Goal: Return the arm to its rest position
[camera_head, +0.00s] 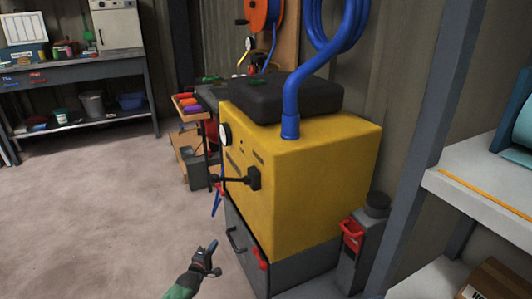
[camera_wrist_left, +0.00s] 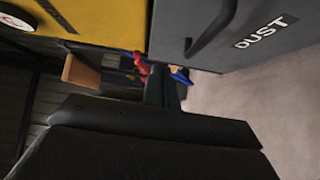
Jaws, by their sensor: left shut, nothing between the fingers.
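My left gripper (camera_head: 210,250) shows at the bottom centre of the head view, on a green and dark arm coming from the lower edge. It is in front of the grey lower section of a yellow machine (camera_head: 310,180) and appears apart from it. In the left wrist view, its fingers (camera_wrist_left: 168,88) are together with nothing between them. A grey drawer (camera_wrist_left: 230,30) marked DUST is close by in that view. My right gripper is not in view.
A shelf (camera_head: 480,180) is at the right edge. A workbench (camera_head: 75,72) stands at the back left. The floor (camera_head: 90,210) at the left is clear.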

